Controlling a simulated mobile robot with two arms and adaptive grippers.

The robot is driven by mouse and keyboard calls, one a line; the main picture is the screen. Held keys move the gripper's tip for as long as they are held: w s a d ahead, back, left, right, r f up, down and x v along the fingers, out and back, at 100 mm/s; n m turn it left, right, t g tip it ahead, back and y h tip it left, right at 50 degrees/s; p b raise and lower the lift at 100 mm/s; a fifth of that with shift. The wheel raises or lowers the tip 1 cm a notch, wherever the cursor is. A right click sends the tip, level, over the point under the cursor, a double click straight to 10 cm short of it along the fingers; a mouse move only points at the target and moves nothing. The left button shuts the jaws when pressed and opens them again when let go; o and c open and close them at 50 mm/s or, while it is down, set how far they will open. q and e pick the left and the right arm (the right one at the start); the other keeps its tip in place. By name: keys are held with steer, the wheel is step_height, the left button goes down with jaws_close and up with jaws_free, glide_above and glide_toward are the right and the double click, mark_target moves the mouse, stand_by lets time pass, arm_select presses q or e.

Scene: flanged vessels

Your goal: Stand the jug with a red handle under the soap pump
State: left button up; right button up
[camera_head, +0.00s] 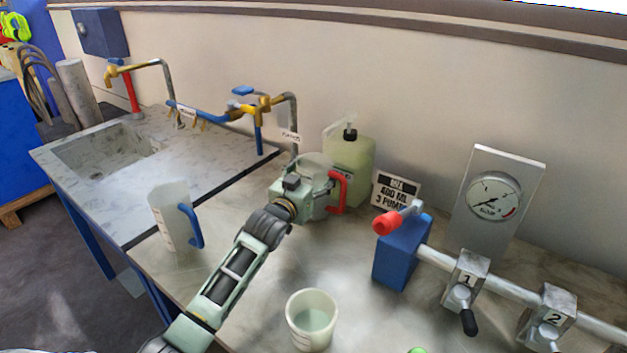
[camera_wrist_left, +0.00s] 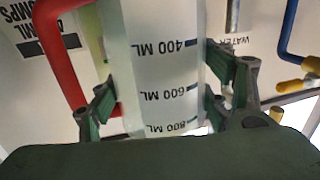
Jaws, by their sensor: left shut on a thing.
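The jug with a red handle (camera_head: 316,168) is a translucent measuring jug at the back of the bench, partly hidden by my left gripper (camera_head: 303,190). My left gripper is shut on the jug's body, and its red handle (camera_head: 342,188) points right. In the left wrist view the jug (camera_wrist_left: 160,45) is between the fingers (camera_wrist_left: 165,95), with its scale upside down. The soap pump (camera_head: 352,165) is a pale green bottle with a dark cap, just behind the jug. Its spout reaches left above the jug; exact alignment is unclear. Whether the jug touches the bench is hidden.
A jug with a blue handle (camera_head: 174,215) stands at left and a white cup (camera_head: 311,320) in front. Taps (camera_head: 262,105) and a sink (camera_head: 105,155) are at the back left. A sign (camera_head: 396,188), a blue block (camera_head: 402,255) and a pipe with valves (camera_head: 465,280) occupy the right.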

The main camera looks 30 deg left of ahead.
arm_select(q)
steer(key=shift+f, duration=0.6)
arm_select(e)
steer(key=shift+s+d, duration=0.1)
steer(key=shift+s, duration=0.55)
arm_select(q)
steer(key=shift+f, duration=0.15)
steer(key=o, duration=1.5)
steer(key=shift+o, duration=1.4)
arm_select(e)
steer(key=shift+w, duration=0.3)
steer(key=shift+r, duration=0.1)
